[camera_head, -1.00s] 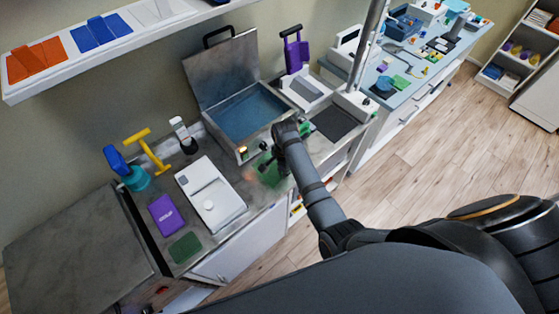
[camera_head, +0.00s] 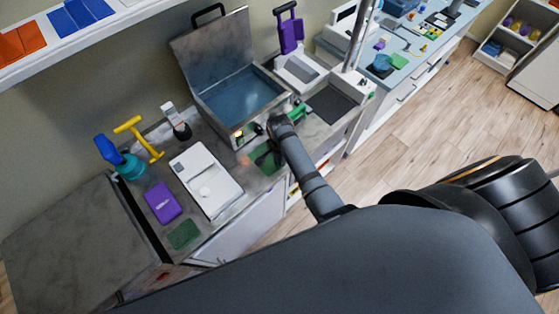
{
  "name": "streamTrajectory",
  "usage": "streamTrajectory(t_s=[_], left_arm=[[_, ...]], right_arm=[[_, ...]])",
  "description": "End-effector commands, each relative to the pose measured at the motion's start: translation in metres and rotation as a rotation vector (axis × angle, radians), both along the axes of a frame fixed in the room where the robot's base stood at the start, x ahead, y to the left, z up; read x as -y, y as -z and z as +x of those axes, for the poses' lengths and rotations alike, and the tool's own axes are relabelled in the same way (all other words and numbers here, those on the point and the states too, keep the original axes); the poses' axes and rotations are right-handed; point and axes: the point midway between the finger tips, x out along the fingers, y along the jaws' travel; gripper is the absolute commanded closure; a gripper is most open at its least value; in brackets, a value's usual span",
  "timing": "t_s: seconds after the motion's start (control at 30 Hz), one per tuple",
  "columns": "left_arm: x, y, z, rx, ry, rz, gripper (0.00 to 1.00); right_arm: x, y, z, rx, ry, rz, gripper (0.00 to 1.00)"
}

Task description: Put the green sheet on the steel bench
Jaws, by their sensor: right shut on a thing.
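My right gripper (camera_head: 267,152) reaches down from the right over the grey worktop. Its dark fingers are shut on a green sheet (camera_head: 263,162), whose edges show around and below them. The sheet is close to the worktop in front of the open steel box; I cannot tell whether it touches. The fingertips are partly hidden by the wrist. The mottled grey worktop (camera_head: 226,214) runs along the wall; I cannot tell whether this or the grey slab (camera_head: 70,250) at the left is the steel bench. My left gripper is out of view.
An open box (camera_head: 240,98) with blue inside stands behind the gripper. A white device (camera_head: 207,182), a purple pack (camera_head: 163,202), a dark green square (camera_head: 184,235) and a teal-and-blue bottle (camera_head: 120,158) stand to the left. A scale-like device (camera_head: 335,103) is at the right.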

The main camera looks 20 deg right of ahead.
Motion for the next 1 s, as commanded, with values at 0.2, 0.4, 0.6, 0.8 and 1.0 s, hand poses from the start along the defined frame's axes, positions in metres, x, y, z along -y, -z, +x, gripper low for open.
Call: streamTrajectory(t_s=[0.2, 0.4, 0.6, 0.8, 1.0], left_arm=[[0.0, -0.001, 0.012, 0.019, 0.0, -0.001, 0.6], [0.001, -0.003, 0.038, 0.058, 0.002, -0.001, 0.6], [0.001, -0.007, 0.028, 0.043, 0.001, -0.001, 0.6], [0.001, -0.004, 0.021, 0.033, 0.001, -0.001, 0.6], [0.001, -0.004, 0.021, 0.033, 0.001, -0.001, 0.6]], right_arm=[[0.0, 0.001, 0.0, 0.0, 0.0, 0.0, 0.7], [0.0, 0.001, 0.0, -0.001, 0.0, 0.0, 0.7], [0.0, -0.013, 0.0, 0.001, 0.0, 0.0, 0.7], [-0.001, -0.059, 0.0, 0.005, 0.001, 0.002, 0.7], [0.0, -0.106, 0.0, 0.002, 0.001, 0.002, 0.7]])
